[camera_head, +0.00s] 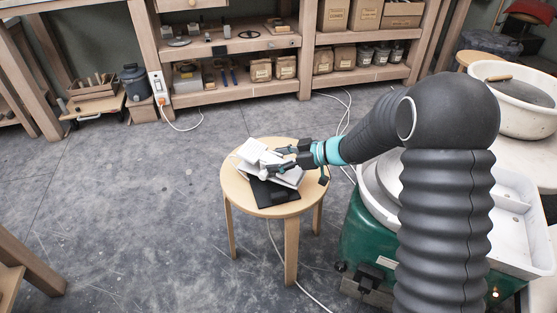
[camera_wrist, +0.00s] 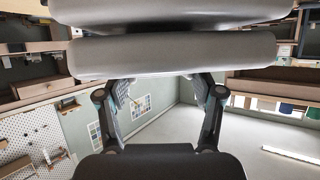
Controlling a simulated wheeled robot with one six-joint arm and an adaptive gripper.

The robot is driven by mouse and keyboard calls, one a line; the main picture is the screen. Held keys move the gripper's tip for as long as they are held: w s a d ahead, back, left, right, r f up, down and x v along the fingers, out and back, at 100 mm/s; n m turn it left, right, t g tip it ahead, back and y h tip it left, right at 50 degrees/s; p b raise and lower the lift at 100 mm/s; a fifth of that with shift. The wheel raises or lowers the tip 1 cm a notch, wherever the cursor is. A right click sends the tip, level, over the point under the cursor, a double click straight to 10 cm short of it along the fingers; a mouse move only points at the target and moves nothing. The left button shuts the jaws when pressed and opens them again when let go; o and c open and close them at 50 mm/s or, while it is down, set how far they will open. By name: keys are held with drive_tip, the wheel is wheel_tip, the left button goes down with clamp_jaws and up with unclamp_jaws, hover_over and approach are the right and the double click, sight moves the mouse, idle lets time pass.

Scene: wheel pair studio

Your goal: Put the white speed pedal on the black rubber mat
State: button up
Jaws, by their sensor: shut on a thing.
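The white speed pedal (camera_head: 254,152) is in my gripper (camera_head: 272,161) over the round wooden stool in the head view. It looks tilted, with pale slabs showing on both sides of the fingers. In the wrist view the pedal (camera_wrist: 175,55) fills the top as two thick pale slabs, and my gripper's fingers (camera_wrist: 160,88) reach up to it. The black rubber mat (camera_head: 276,197) lies on the stool top, its front part showing below the pedal. The pedal and my gripper hide the rest of the mat. I cannot tell whether the pedal touches the mat.
The stool (camera_head: 236,193) has bare wood at its left and front rim. A green pottery wheel (camera_head: 366,242) with a white tray stands close to its right. White cables (camera_head: 284,268) run on the floor near the stool. Shelves (camera_head: 240,88) stand behind; the floor at left is open.

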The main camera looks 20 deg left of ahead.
drive_tip(key=shift+f, duration=0.5)
drive_tip(key=o, duration=1.7)
